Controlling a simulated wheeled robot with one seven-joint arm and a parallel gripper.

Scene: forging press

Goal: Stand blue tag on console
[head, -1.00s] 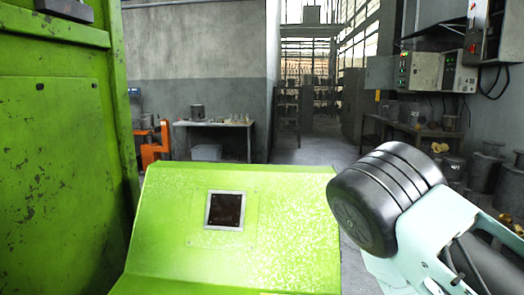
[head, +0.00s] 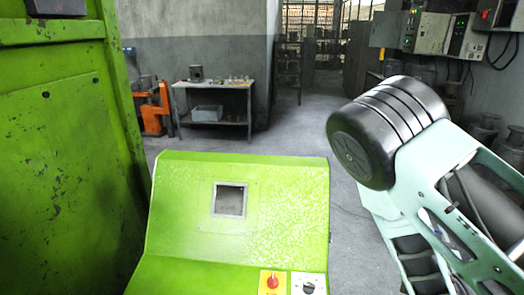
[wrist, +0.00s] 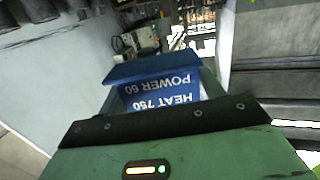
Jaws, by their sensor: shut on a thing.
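The blue tag (wrist: 160,90) shows in the wrist view with white lettering, "HEAT 750" and "POWER 60", upside down. My gripper (wrist: 158,104) is shut on it; the fingertips are largely hidden behind the green gripper body and its black edge. The tag is tilted in this view, and I see no surface touching it. The green console (head: 285,205) stands low in the middle of the head view. Its sloped face has a square framed window and looks free of any tag. My gripper and the tag are outside the head view.
A red knob (head: 272,283) on a yellow plate and a black knob (head: 309,286) on a pale plate sit at the console's near edge. A tall green machine wall (head: 65,150) stands close on the left. A work table (head: 212,84) is farther back. Open floor lies behind the console.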

